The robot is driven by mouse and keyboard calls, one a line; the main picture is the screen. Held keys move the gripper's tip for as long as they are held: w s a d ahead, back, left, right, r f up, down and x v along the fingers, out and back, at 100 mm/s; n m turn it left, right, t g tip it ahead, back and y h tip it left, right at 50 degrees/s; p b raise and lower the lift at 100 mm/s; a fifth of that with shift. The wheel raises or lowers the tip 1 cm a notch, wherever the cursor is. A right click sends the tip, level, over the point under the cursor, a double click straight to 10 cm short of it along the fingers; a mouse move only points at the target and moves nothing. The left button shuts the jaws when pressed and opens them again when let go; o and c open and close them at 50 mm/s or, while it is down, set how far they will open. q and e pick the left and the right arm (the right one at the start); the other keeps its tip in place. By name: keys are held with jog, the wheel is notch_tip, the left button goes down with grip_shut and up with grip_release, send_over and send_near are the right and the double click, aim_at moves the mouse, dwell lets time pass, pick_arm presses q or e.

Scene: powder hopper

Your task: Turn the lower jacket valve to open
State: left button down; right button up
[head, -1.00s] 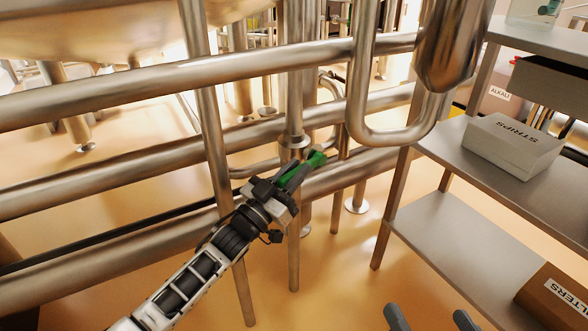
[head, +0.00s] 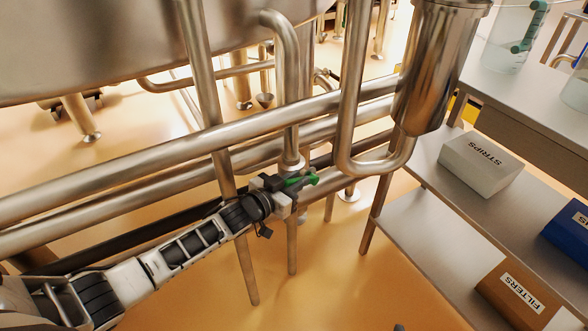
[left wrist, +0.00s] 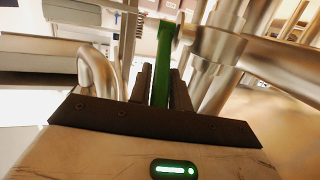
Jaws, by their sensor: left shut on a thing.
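The jacket valve's green lever handle (head: 303,181) sits low on a vertical steel pipe, among the horizontal pipes. My left gripper (head: 287,187) reaches it from the left and is shut on it. In the left wrist view the green handle (left wrist: 162,62) stands between the two dark fingers (left wrist: 160,88), and its far end meets a steel valve body (left wrist: 215,48). The gripper hides part of the valve body in the head view. Only a small grey tip, perhaps of my right gripper, shows at the bottom edge of the head view.
Horizontal steel pipes (head: 120,165) run behind and above my left arm. A U-bent pipe (head: 345,130) and steel vessel (head: 432,65) stand to the right. The floor below is clear.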

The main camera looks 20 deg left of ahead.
pick_arm(q)
jog(key=shift+w+r+g+p, duration=0.15)
jog(key=shift+r+g+p, duration=0.2)
jog(key=shift+p, duration=0.45)
pick_arm(e)
jog(key=shift+r, duration=0.5)
pick_arm(q)
jog(key=shift+f, duration=0.1)
jog(key=c, duration=1.3)
grip_release()
jog(key=shift+s+a, duration=0.1)
jog(key=shift+s, duration=0.3)
jog(key=p+v, duration=0.3)
jog(key=v, duration=1.2)
jog(key=shift+r, duration=0.2)
pick_arm(e)
jog(key=shift+w+d+r+g, duration=0.1)
jog(key=shift+r+g, duration=0.2)
jog(key=shift+r, duration=0.25)
